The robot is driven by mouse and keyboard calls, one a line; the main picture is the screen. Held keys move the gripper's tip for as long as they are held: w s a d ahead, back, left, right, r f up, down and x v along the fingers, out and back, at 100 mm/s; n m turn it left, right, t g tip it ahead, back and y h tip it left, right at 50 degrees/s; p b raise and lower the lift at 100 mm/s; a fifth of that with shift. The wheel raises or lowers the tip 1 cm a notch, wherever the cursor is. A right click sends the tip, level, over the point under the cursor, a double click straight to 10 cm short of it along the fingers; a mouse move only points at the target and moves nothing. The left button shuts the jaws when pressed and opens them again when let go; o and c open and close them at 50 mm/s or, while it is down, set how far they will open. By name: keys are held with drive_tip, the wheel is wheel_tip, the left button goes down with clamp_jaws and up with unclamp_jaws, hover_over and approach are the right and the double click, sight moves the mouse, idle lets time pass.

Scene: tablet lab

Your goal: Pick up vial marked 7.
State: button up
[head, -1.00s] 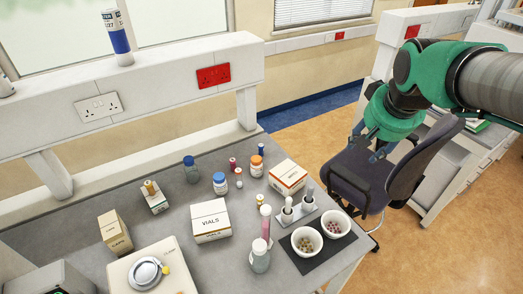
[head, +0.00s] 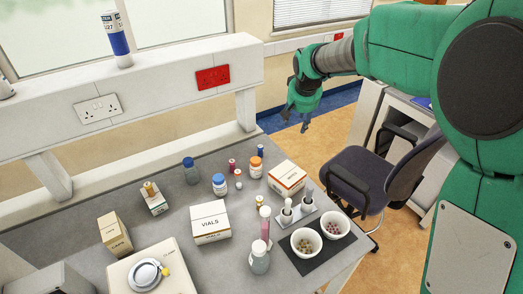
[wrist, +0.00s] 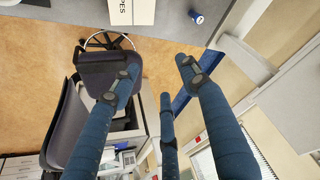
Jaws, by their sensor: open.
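Small capped vials stand on the grey bench in the head view: a red-capped one (head: 232,165), one with a pale body and dark red top (head: 238,181), a blue-capped one (head: 260,150) and a yellow-capped one (head: 259,201). I cannot read a 7 on any of them. A blue-capped item (wrist: 196,18) shows near the top of the wrist view. My gripper (head: 297,120) is open and empty, its fingers spread. It is above the floor, beyond the bench's right end and clear of the vials. Its fingers also fill the wrist view (wrist: 158,80).
The bench holds a VIALS box (head: 210,222), a white-and-orange box (head: 287,178), blue-capped (head: 220,184) and orange-capped (head: 256,167) bottles, a vial holder (head: 296,213), two bowls (head: 307,242) and a balance (head: 150,275). A chair (head: 375,180) stands right of the bench.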

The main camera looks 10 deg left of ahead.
drive_tip(key=n, duration=0.1)
approach(260, 147)
wheel_tip(260, 147, up, 3)
drive_tip(key=shift+s+d, duration=0.4)
drive_tip(key=shift+s, duration=0.05)
drive_tip(key=shift+f, duration=0.15)
drive_tip(key=x, duration=0.7)
drive_tip(key=shift+a+f+b, duration=0.15)
drive_tip(key=shift+f+b, duration=0.1)
drive_tip(key=shift+b, duration=0.05)
drive_tip(key=shift+w+f, duration=0.2)
drive_tip(key=shift+f, duration=0.2)
drive_tip(key=shift+b+x, duration=0.45)
drive_tip(key=shift+x, duration=2.15)
drive_tip(key=shift+a, duration=0.15)
drive_tip(key=c, duration=1)
